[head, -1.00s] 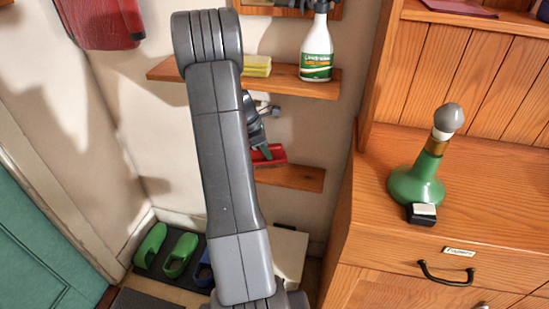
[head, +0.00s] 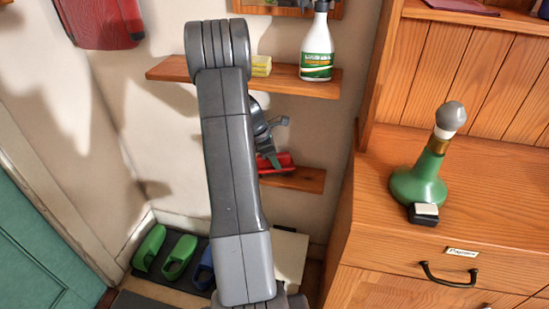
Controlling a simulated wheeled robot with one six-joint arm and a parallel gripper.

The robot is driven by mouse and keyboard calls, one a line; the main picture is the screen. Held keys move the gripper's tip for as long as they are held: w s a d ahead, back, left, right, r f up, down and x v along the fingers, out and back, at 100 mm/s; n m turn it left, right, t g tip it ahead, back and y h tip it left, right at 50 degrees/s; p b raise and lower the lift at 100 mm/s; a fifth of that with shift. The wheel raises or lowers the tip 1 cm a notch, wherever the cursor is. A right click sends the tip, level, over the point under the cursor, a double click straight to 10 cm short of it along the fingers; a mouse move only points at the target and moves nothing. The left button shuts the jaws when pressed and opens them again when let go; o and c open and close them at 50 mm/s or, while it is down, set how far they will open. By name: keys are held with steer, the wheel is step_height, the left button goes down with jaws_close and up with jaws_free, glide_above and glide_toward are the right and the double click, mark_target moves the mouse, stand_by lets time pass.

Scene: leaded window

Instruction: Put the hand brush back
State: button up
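A red object (head: 285,161), which I take to be the hand brush, is at the lower wall shelf (head: 304,180), partly hidden behind my arm. My gripper (head: 268,157) shows just right of the arm, pointing down, with its fingers at the red object. It appears shut on it, though the far side of the grip is hidden. The red object looks slightly tilted. I cannot tell whether it touches the shelf board.
The upper shelf (head: 212,74) holds a yellow sponge or cloth (head: 261,66) and a white spray bottle (head: 317,50). A wooden dresser (head: 460,215) with a green bottle (head: 420,183) stands at right. Green clogs (head: 179,256) sit on the floor, lower left.

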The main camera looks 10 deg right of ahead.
steer(key=shift+o, duration=0.2)
steer(key=shift+r, duration=0.1)
steer(key=p+v, duration=0.1)
steer(key=v, duration=0.4)
steer(key=shift+r, duration=0.35)
steer(key=a, duration=1.2)
steer(key=shift+f+p, duration=0.3)
steer(key=shift+p, duration=0.05)
steer(key=d, duration=1.2)
steer(key=shift+b, duration=0.35)
steer(key=x, duration=0.4)
steer(key=shift+f+b, duration=0.1)
steer(key=shift+b, duration=0.3)
steer(key=shift+d+f, duration=0.25)
steer(key=shift+f, duration=0.25)
steer(key=shift+r, duration=0.1)
